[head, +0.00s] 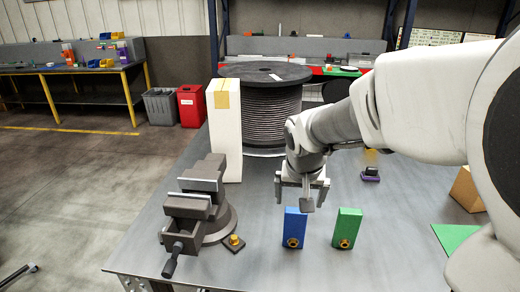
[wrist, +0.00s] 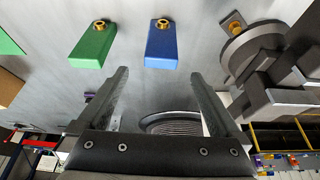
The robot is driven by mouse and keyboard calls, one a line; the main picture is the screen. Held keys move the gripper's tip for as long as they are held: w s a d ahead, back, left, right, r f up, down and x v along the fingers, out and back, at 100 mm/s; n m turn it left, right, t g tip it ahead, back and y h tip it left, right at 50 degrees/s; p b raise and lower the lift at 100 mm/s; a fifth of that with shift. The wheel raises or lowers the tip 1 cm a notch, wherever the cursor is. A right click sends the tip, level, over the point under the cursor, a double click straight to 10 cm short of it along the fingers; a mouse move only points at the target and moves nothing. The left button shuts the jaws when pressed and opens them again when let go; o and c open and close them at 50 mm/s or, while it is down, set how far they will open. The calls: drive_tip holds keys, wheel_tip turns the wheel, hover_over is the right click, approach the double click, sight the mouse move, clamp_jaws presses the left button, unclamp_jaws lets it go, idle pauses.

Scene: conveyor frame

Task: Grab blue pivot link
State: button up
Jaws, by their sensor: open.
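The blue pivot link (head: 294,226) is a flat block with a brass ring at its near end, on the grey table. In the wrist view the blue link (wrist: 161,48) lies ahead of the fingertips, roughly centred between them. A similar green link (head: 347,226) is just to its right in the head view; in the wrist view the green link (wrist: 92,46) is on the left. My gripper (head: 301,192) is open and empty, pointing down above and behind the blue link. Its two fingers (wrist: 160,76) touch neither link in the wrist view.
A dark vise (head: 203,207) stands left of the blue link, with a small brass-topped part (head: 233,242) beside it. A tall white box (head: 226,135) and a large cable spool (head: 264,108) stand behind. A purple-and-black item (head: 370,174) lies right. The front table is clear.

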sight(295, 223)
drive_tip(key=x, duration=1.5)
drive_tip(key=shift+a+f, duration=0.1)
clamp_jaws()
